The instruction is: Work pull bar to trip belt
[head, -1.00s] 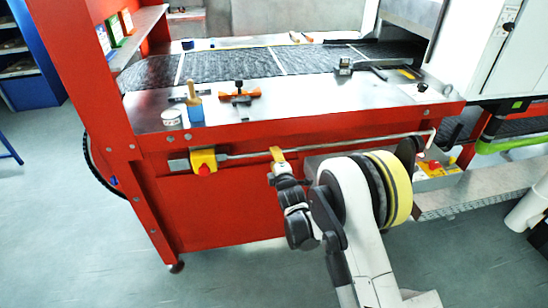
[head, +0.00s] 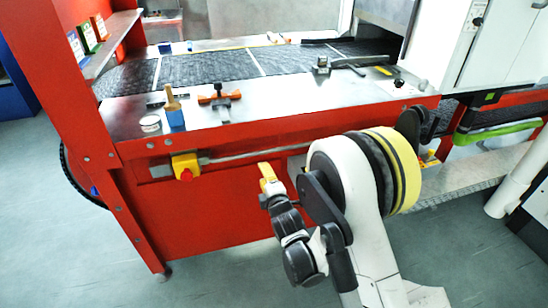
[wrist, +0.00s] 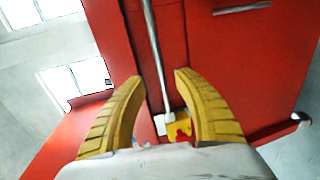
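The pull bar (head: 235,156) is a thin grey rod along the red front of the machine. Its left end meets a yellow switch box (head: 185,165) with a red button. Its right part is hidden behind my arm. My gripper (head: 266,174) appears just below the bar in the head view, apart from it. In the wrist view, my yellow fingers (wrist: 160,77) are spread wide with nothing held. The bar (wrist: 155,45) runs through the gap between them in the picture, beyond the tips. The switch box (wrist: 180,127) shows low between the fingers.
The dark mesh belt (head: 205,67) lies behind the steel ledge (head: 270,105). The ledge carries a blue-and-wood brush (head: 174,108), an orange-handled clamp (head: 220,98) and a white round tin (head: 150,123). Open floor lies in front of the machine.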

